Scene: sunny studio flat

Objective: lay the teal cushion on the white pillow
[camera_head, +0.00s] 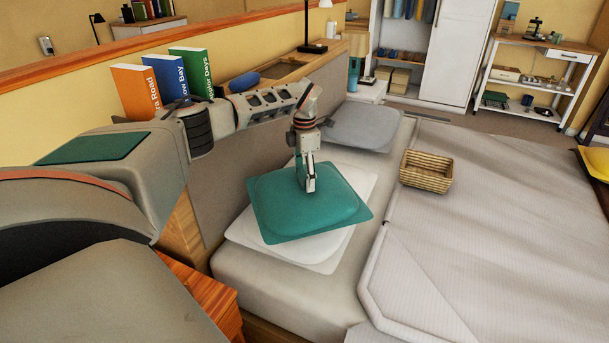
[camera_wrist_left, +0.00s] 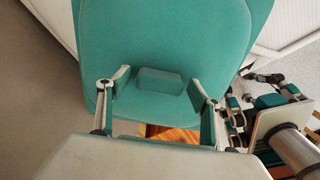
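The teal cushion (camera_head: 335,210) lies flat over the white pillow (camera_head: 325,248), turned relative to it, so white edges and corners show around it. My left gripper (camera_head: 309,187) points down at the middle of the cushion. In the left wrist view the cushion (camera_wrist_left: 165,35) fills the upper middle. The left fingers (camera_wrist_left: 160,80) stand apart on either side of a raised teal block on its top, with narrow gaps seeming to show.
A wicker basket (camera_head: 426,171) stands on the grey bed cover (camera_head: 500,230). Several books (camera_head: 165,82) stand on the ledge behind my left arm. A lamp (camera_head: 312,40) stands at the back.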

